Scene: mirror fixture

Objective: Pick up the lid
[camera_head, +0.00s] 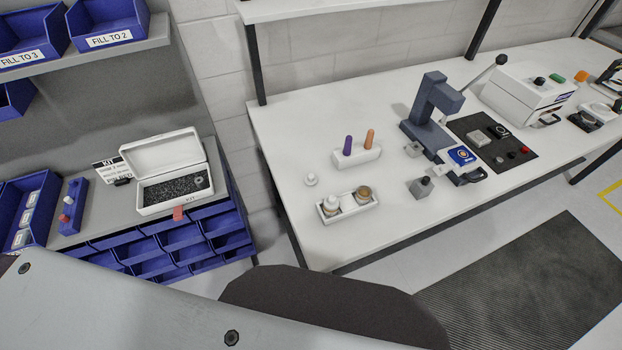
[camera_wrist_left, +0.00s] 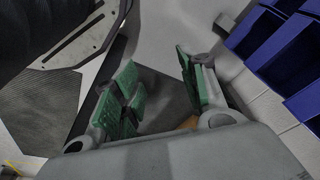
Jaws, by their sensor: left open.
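The open white kit box (camera_head: 160,208) on the left shelf also has a raised hinged lid (camera_head: 160,152). My left gripper (camera_wrist_left: 158,92) shows in the left wrist view with green-padded fingers apart and nothing between them. Neither gripper shows in the head view.
A white block (camera_head: 357,158) with a purple and an orange peg stands behind the tray. A grey press (camera_head: 432,115) stands to its right. Blue bins (camera_head: 165,250) fill the left shelf unit, with a floor gap between it and the table.

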